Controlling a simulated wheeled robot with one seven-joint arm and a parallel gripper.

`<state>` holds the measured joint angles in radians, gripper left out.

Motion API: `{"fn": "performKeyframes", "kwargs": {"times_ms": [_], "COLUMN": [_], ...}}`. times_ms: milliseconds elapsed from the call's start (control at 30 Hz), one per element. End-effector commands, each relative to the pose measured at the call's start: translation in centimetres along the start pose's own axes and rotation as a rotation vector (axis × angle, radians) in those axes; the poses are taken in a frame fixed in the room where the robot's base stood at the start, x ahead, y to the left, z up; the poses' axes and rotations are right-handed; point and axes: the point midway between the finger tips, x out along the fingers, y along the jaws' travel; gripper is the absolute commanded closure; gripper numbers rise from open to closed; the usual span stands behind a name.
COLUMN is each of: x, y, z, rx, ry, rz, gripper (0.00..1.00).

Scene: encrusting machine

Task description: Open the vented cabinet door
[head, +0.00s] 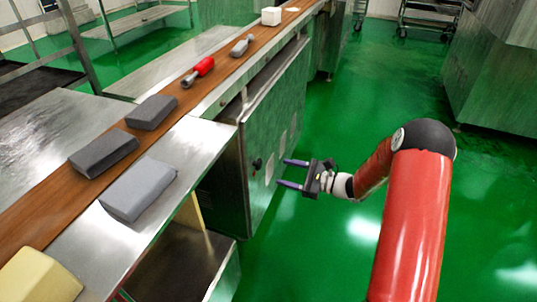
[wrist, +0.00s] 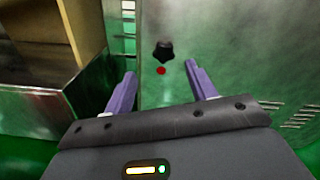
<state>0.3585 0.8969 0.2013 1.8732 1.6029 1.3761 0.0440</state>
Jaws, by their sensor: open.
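The vented cabinet door (head: 262,195) is a grey metal panel in the side of the machine under the conveyor, seen at a steep angle in the head view. It looks shut. A black knob (head: 257,164) sits on it near its closer edge. In the wrist view the door (wrist: 235,60) fills the middle and right, with the star-shaped black knob (wrist: 164,50) and a red dot just below it. My gripper (head: 281,172) is open and empty, its two purple fingers pointing at the door. In the wrist view the fingertips (wrist: 160,70) frame the knob with no visible contact.
Vent slots (wrist: 298,115) show on the door at right. An open metal shelf bay (head: 190,265) lies left of the door. Grey blocks (head: 138,188) and a red-handled tool (head: 198,71) lie on the worktop and belt above. The green floor (head: 310,240) right of the cabinet is clear.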

Motion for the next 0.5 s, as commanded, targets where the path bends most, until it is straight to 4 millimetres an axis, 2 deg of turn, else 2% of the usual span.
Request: {"fn": "performKeyframes", "kwargs": {"times_ms": [167, 500], "x": [1.1, 6.4], "y": [-0.3, -0.3], "z": [-0.4, -0.3], "rx": [0.014, 0.014], "ry": [-0.01, -0.009], "rz": [-0.02, -0.017], "gripper": [0.44, 0.44]}}
